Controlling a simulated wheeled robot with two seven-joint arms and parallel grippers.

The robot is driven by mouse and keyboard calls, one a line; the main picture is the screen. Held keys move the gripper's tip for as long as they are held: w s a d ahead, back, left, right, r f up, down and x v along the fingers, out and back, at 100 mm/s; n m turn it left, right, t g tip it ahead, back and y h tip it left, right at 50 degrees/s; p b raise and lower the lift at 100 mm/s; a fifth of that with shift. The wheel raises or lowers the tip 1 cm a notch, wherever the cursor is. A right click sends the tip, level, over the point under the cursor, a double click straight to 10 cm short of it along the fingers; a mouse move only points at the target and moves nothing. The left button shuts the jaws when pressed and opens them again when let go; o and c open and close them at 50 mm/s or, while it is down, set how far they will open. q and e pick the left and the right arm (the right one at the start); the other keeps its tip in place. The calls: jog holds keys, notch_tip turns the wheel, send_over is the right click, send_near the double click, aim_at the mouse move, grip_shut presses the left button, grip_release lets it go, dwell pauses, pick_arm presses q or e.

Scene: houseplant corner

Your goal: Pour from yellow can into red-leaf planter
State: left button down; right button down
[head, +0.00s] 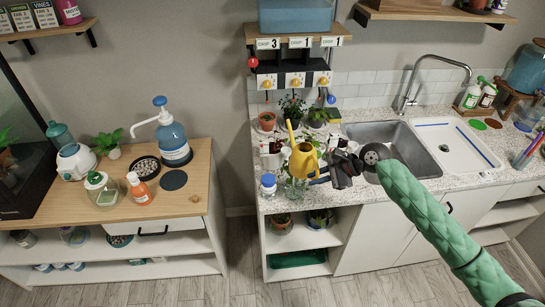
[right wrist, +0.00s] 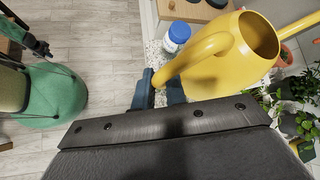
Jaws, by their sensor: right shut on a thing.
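My right gripper (head: 325,177) is shut on the handle of the yellow can (head: 303,160), over the front left part of the sink counter. In the right wrist view the yellow can (right wrist: 225,55) shows its handle between my fingers (right wrist: 157,90) and its open top; it looks roughly upright. Its spout points away from me, toward the potted plants. A pale pot (head: 271,159) with a dark, reddish plant stands just left of the can; I cannot tell surely whether it is the red-leaf planter. A dark gripper-like part (right wrist: 30,40), perhaps my left gripper, shows at the wrist view's edge, its jaws unclear.
A terracotta pot (head: 267,121) and leafy plants (head: 293,106) stand behind the can. A white-and-blue jar (head: 268,184) is at the counter's front left corner. The sink (head: 400,145) lies to the right. A shelf with coloured knobs (head: 293,80) hangs above the plants.

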jog(key=shift+s+d+r+p, duration=0.3)
jog(key=shift+s+r, duration=0.5)
jog(key=shift+s, duration=0.15)
jog(key=shift+s+d+r+p, duration=0.3)
jog(key=shift+s+r, duration=0.45)
jog(key=shift+s, duration=0.2)
